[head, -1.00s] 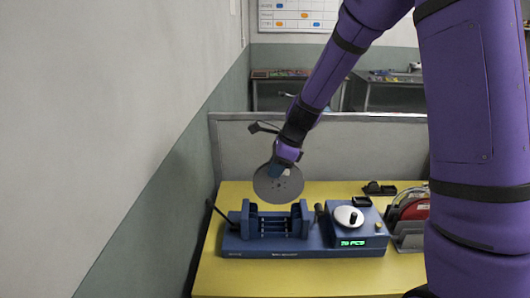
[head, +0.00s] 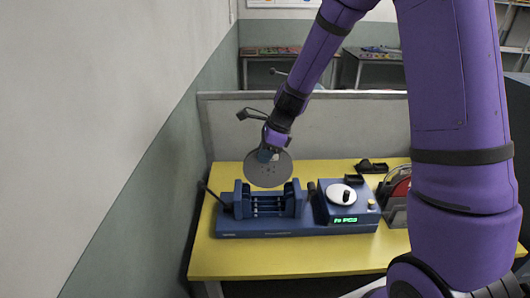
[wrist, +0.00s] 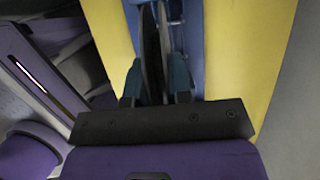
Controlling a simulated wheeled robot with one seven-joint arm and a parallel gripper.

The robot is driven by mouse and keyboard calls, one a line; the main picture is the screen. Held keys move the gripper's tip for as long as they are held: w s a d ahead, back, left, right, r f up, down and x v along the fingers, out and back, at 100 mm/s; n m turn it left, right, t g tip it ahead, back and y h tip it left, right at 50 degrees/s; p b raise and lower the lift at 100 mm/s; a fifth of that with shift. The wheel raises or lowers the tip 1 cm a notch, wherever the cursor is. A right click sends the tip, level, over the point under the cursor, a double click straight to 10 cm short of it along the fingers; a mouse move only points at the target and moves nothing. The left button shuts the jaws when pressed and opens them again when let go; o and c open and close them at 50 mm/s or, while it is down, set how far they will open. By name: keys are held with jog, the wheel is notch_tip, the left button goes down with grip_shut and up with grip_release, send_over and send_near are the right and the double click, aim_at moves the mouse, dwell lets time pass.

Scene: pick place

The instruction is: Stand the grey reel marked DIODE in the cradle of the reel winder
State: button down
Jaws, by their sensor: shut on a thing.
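The grey reel (head: 268,171) is a flat round disc held upright in my gripper (head: 268,152). In the wrist view the reel (wrist: 152,60) shows edge-on between the two fingers of my gripper (wrist: 155,85), which are shut on it. The blue reel winder (head: 300,229) stands on the yellow table, with its cradle (head: 268,206) of crosswise rollers between two upright side plates. The reel is over the cradle, its lower edge near the tops of the side plates. I cannot tell whether they touch. The DIODE marking is not readable.
The winder's right part has a white disc (head: 341,194) and a green display (head: 345,220). A rack with a red reel (head: 402,190) stands to the right, partly behind my arm. A grey partition (head: 310,128) rises behind the yellow table (head: 300,260). The table's front strip is clear.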

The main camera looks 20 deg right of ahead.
aim_at(262, 180)
jog(key=shift+f, duration=1.8)
jog(key=shift+f, duration=2.4)
jog(key=c, duration=0.6)
grip_release()
jog(key=shift+r, duration=0.1)
jog(key=shift+r, duration=3.95)
